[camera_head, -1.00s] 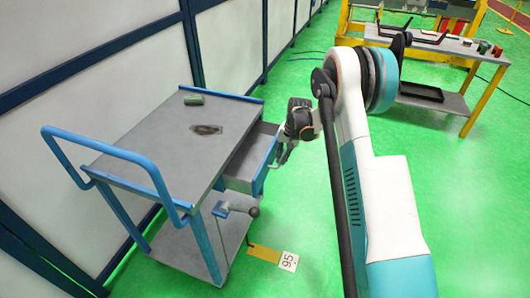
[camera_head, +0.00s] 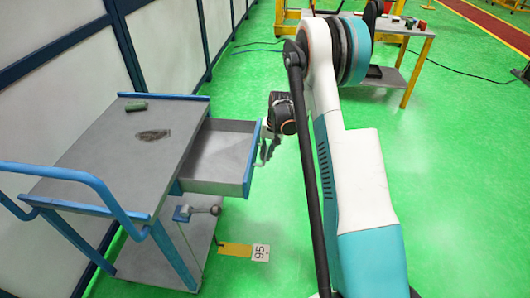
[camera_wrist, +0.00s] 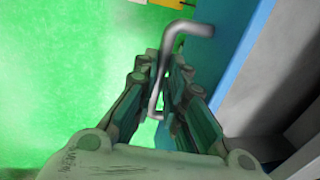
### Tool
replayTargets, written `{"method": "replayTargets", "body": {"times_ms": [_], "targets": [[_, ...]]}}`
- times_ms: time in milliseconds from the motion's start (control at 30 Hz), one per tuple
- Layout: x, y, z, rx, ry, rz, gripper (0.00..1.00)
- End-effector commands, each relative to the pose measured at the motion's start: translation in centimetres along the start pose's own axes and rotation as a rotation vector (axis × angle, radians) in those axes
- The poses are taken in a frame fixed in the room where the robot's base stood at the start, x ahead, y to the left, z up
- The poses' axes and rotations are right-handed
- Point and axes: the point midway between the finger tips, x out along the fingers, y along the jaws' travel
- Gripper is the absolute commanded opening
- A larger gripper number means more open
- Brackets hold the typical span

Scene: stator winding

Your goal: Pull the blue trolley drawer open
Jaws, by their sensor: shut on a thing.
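The trolley (camera_head: 105,165) stands at the left in the head view, grey with blue rails. Its drawer (camera_head: 218,160) sticks out to the right, well open, with a grey, empty-looking inside and a blue front (camera_head: 251,158). The blue front also shows in the wrist view (camera_wrist: 222,60). A bent metal handle (camera_wrist: 180,35) is fixed to that front. My gripper (camera_wrist: 165,105) is shut on the handle, with the bar running between its fingers. In the head view my gripper (camera_head: 268,148) is at the drawer front, its fingertips small and partly hidden.
A green block (camera_head: 136,106) and a dark patch (camera_head: 153,135) are on the trolley top. A grey ball-ended part (camera_head: 198,211) is below the drawer. A yellow tag with a white number card (camera_head: 261,252) lies beneath. A workbench (camera_head: 385,28) stands behind.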

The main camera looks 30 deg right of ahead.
Motion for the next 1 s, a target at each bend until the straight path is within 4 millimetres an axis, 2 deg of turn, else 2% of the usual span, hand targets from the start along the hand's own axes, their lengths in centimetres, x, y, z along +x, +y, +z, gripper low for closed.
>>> {"method": "replayTargets", "body": {"times_ms": [33,100,133,433,567,667,1000], "targets": [[0.0,0.0,0.0,0.000,0.000,0.000,0.14],[0.0,0.0,0.0,0.000,0.000,0.000,0.29],[0.0,0.0,0.0,0.000,0.000,0.000,0.31],[0.0,0.0,0.0,0.000,0.000,0.000,0.31],[-0.7,0.0,0.0,0.001,0.000,0.000,0.31],[-2.1,0.0,0.0,0.001,0.000,0.000,0.31],[-8.8,0.0,0.0,0.001,0.000,0.000,0.31]]}}
